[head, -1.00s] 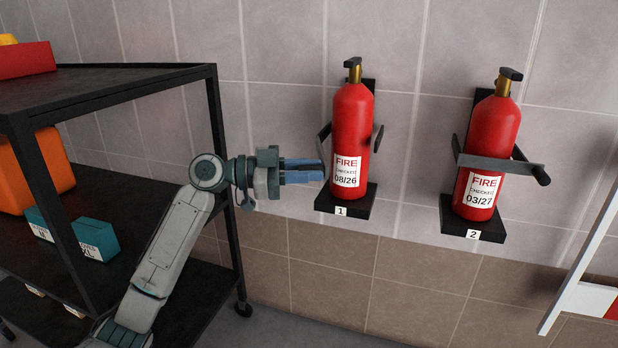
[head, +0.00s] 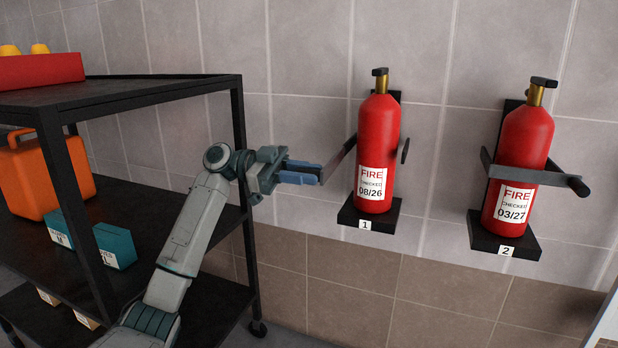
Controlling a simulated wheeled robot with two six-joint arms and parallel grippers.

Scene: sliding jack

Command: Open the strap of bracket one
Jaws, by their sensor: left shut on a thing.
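Fire extinguisher one (head: 378,145), red with a label reading 08/26, stands upright on bracket one (head: 368,216), which has a plate marked 1. The dark strap of bracket one (head: 340,158) stands out to the left of the extinguisher, swung away from its front. A short catch (head: 405,150) shows on the extinguisher's right side. My left gripper (head: 316,176) is shut on the strap's free end, left of the extinguisher and apart from it. My right gripper is not in view.
Fire extinguisher two (head: 524,150) stands in bracket two (head: 505,240), its strap (head: 530,176) across its front. A black shelf cart (head: 240,130) stands left, holding an orange container (head: 40,175), teal boxes (head: 100,243) and a red bin (head: 40,70).

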